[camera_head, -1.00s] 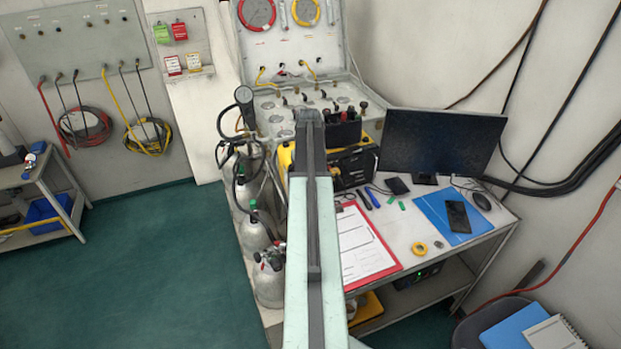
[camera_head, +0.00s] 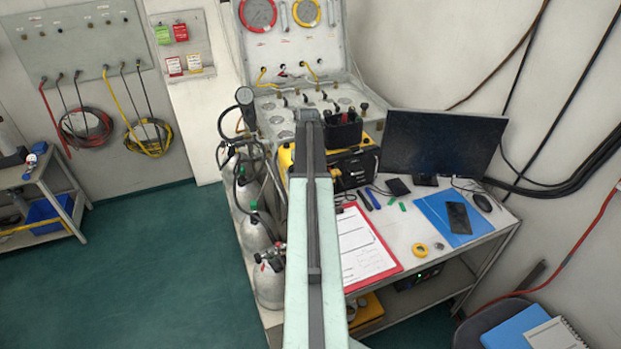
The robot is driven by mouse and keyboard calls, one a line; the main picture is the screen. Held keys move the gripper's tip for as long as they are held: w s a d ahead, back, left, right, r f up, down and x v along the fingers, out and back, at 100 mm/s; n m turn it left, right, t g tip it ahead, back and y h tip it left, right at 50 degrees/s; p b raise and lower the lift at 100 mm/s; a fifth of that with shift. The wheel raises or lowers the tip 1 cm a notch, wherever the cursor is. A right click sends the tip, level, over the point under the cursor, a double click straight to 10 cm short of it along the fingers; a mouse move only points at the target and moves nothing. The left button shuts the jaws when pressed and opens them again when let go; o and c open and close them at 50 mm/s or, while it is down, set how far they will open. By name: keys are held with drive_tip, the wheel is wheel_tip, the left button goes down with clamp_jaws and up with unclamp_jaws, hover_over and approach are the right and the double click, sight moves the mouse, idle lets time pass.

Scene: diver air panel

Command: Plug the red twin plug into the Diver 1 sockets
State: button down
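The air panel (camera_head: 277,118) is an open pale case at the back, with gauges in its raised lid and several fittings on its lower face. Its labels are too small to read, so I cannot tell which sockets are Diver 1. A black holder (camera_head: 345,134) with dark upright parts and a small red part (camera_head: 344,117) stands at the panel's front right. I cannot tell whether that red part is the red twin plug. My arm reaches forward up the middle of the view, its far end beside the holder's left. My gripper's fingers are not visible, and my arm hides part of the panel.
A monitor (camera_head: 441,143) stands right of the holder. A yellow-and-black case (camera_head: 352,168) sits below it. A red clipboard (camera_head: 398,268), tools and a blue folder (camera_head: 449,214) lie on the bench. Gas cylinders (camera_head: 256,236) stand left of my arm. The green floor at left is clear.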

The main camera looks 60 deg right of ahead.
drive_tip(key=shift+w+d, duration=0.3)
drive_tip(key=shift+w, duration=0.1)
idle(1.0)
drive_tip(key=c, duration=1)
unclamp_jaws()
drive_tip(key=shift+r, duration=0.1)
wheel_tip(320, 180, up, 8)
drive_tip(key=p, duration=0.8)
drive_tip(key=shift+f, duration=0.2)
